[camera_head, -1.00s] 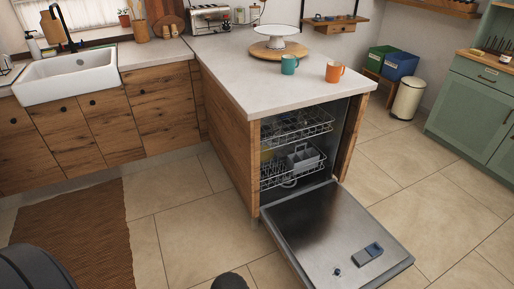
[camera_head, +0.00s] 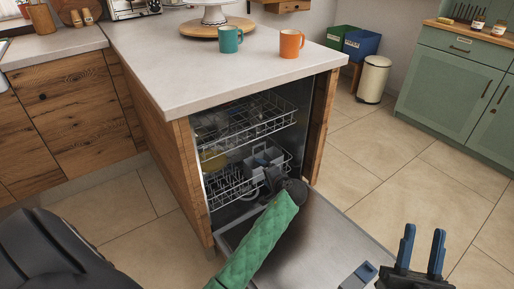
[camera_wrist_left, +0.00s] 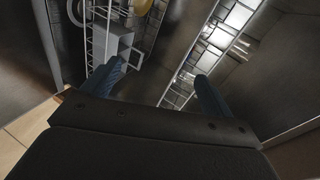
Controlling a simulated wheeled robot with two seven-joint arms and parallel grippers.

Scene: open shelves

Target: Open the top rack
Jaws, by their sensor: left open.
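The dishwasher's top rack (camera_head: 262,124) is a wire basket inside the cabinet, under the counter. It sits within the opening, above the bottom rack (camera_head: 226,190). My left gripper (camera_head: 267,166) is open at the dishwasher opening, by the bottom rack's grey basket and below the top rack's front. In the left wrist view its blue fingers (camera_wrist_left: 160,72) are spread, with nothing held between them. A wire rack (camera_wrist_left: 215,48) lies beyond the right finger and the grey basket (camera_wrist_left: 112,44) beyond the left one. My right gripper (camera_head: 422,250) is open and empty at lower right.
The dishwasher door (camera_head: 322,230) is folded down, under my left arm. The countertop (camera_head: 180,72) overhangs the opening and holds a teal mug (camera_head: 230,40) and an orange mug (camera_head: 291,43).

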